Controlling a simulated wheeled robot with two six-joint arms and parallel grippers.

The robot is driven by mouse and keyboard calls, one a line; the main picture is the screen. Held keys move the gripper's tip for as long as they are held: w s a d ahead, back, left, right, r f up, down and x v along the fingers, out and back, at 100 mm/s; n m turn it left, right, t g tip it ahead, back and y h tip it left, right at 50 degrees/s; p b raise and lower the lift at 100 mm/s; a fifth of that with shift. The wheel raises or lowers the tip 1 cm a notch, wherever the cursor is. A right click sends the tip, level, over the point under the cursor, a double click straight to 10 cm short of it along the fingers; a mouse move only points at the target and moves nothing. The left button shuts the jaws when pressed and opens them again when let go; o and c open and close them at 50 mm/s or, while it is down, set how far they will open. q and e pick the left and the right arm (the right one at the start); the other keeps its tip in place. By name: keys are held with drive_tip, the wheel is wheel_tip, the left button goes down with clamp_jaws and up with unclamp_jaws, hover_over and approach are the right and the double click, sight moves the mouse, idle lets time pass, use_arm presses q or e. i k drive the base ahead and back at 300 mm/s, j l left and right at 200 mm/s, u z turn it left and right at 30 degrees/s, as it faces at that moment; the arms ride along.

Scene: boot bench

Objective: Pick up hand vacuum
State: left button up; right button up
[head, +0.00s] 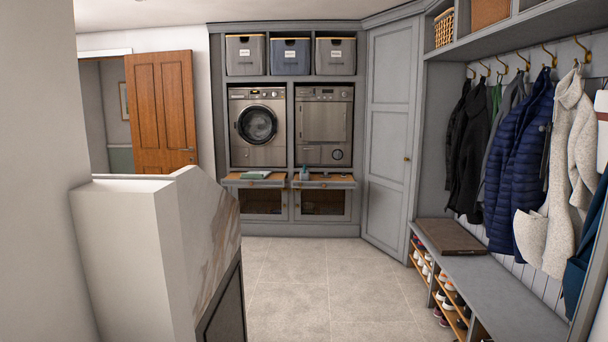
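I cannot make out a hand vacuum anywhere in the head view. A small blue-green upright item (304,173) stands on the right pull-out shelf under the dryer, too small to identify. A flat pale green item (255,174) lies on the left pull-out shelf under the washing machine. Neither of my grippers is in view.
A grey bench (490,290) with shoe shelves runs along the right under hanging coats (520,160). A white marble-faced counter (130,260) blocks the left. The tiled floor (320,280) between is clear.

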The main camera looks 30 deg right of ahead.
sight(304, 174)
drive_tip(key=i+l+z, duration=0.85)
drive_tip(key=i, duration=0.3)
drive_tip(key=i+l+z, duration=0.3)
drive_tip(key=i, duration=0.35)
drive_tip(key=i+z, duration=0.3)
drive_tip(key=i, duration=2.35)
drive_tip(key=i+u, duration=0.1)
drive_tip(key=i, duration=0.7)
drive_tip(key=i+l+u, duration=0.1)
drive_tip(key=i, duration=0.7)
drive_tip(key=i+l+u, duration=0.1)
drive_tip(key=i, duration=0.7)
